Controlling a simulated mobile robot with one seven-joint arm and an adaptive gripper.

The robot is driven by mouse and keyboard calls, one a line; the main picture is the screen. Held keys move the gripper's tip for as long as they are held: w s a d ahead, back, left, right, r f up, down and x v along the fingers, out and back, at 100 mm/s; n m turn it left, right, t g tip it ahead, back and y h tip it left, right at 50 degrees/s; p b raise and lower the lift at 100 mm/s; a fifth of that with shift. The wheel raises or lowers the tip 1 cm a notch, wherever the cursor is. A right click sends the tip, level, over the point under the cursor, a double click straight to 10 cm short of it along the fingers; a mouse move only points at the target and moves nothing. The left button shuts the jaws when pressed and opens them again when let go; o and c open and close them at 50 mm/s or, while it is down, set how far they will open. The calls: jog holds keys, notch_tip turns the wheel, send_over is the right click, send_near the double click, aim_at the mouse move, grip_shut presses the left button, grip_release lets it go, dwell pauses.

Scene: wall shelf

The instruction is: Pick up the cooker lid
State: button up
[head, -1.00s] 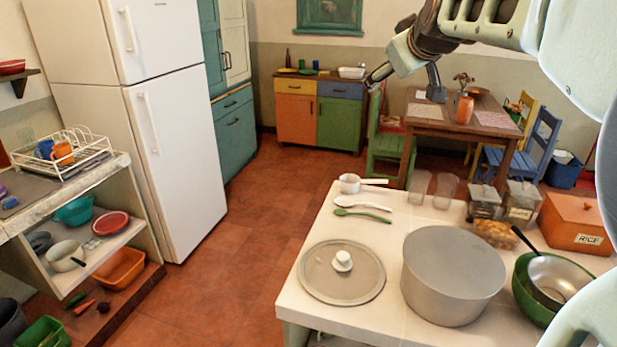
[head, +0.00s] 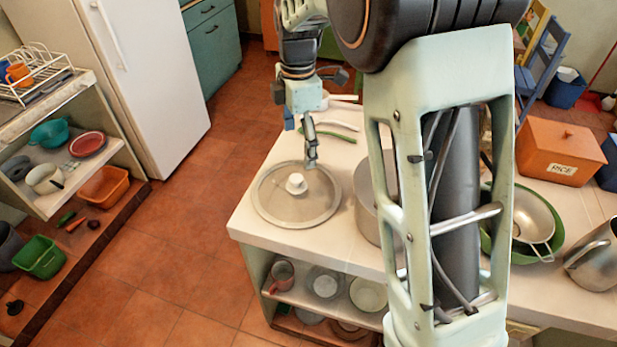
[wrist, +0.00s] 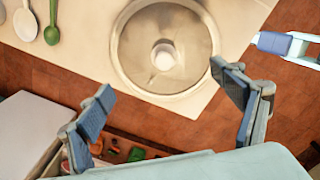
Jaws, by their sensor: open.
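The cooker lid (head: 292,208) lies flat near the left corner of the white counter, a round grey disc with a pale rim and a white knob (head: 296,184). In the wrist view the lid (wrist: 135,62) is at the top middle, with its knob (wrist: 163,56) at its centre. My gripper (head: 300,130) is above the far side of the lid, apart from it. In the wrist view my gripper (wrist: 167,105) shows its two blue-padded fingers spread wide, with nothing between them. The grey pot (head: 372,208) beside the lid is mostly hidden by my arm.
A white spoon (head: 340,125) and green spoon (head: 335,136) lie behind the lid. An orange rice box (head: 560,148), a colander (head: 524,218) and a metal jug (head: 594,252) stand to the right. Open floor (head: 195,240) lies left of the counter.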

send_over(296, 177)
jog(key=f, duration=0.5)
jog(key=shift+s+d+f, duration=0.2)
jog(key=shift+s+d, duration=0.1)
jog(key=shift+d, duration=0.05)
jog(key=shift+w+a+f+p, duration=0.2)
jog(key=shift+f+p, duration=0.15)
jog(key=shift+f, duration=1.2)
jog(key=shift+w+a+f+p, duration=0.15)
jog(key=shift+f+p, duration=0.2)
jog(key=shift+f, duration=1.2)
jog(key=shift+s, duration=0.1)
